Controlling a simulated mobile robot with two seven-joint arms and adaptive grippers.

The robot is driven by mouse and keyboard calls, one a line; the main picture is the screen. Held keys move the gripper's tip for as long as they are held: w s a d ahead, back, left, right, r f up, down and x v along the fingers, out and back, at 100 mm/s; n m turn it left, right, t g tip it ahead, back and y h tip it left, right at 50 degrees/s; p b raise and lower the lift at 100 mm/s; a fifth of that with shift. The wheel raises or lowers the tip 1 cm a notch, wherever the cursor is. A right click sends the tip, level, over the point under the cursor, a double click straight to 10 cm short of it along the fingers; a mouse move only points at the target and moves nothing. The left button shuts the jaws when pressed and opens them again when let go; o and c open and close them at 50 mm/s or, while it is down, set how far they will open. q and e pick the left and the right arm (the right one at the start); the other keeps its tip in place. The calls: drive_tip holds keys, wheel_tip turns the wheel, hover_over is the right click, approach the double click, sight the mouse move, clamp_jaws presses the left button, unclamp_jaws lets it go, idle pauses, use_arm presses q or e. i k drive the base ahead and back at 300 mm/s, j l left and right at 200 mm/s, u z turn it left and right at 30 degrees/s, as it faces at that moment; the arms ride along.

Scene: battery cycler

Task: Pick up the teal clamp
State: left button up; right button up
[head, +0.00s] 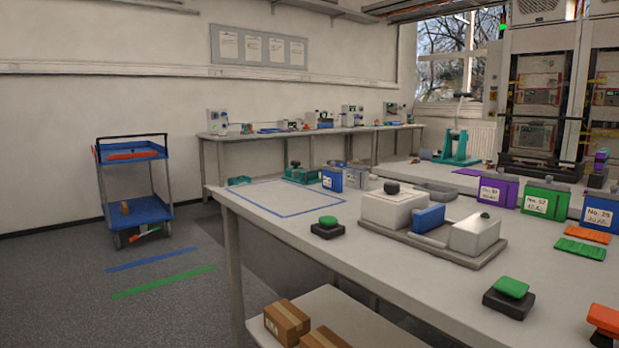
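No gripper of mine shows in the head view. Several teal things are in view, and I cannot tell for sure which is the clamp. A teal upright stand-like piece (457,147) with a flat base stands on the bench at the back right. A low teal piece (302,175) with a dark knob sits at the far edge of the near table, left of a blue box. A smaller teal piece (239,181) lies at that table's far left corner.
The near table (405,282) holds a grey fixture (436,240) with white blocks, green-topped buttons (327,226) and numbered batteries (547,198). Boxes (287,320) sit on its lower shelf. A blue cart (148,211) stands left on open floor with blue and green stripes.

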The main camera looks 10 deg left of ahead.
sight(311, 177)
drive_tip(key=j+u, duration=0.1)
drive_tip(key=u, duration=1.3)
drive_tip(key=i+u, duration=0.1)
drive_tip(key=i, duration=3.15)
drive_tip(key=i+z, duration=0.15)
drive_tip(key=i, duration=0.4)
drive_tip(key=i+j+z, duration=0.2)
drive_tip(key=i, duration=0.35)
drive_tip(key=i+z, duration=0.15)
drive_tip(key=i, duration=0.4)
drive_tip(key=i+l+z, duration=0.15)
drive_tip(key=i+z, duration=0.65)
drive_tip(key=i+j+z, duration=0.15)
drive_tip(key=i+z, duration=0.65)
drive_tip(key=i, duration=1.3)
drive_tip(key=i+z, duration=0.25)
drive_tip(key=z, duration=0.15)
drive_tip(key=i+j+z, duration=0.2)
drive_tip(key=z, duration=0.15)
drive_tip(key=i+j+z, duration=0.2)
drive_tip(key=z, duration=0.2)
drive_tip(key=i, duration=0.1)
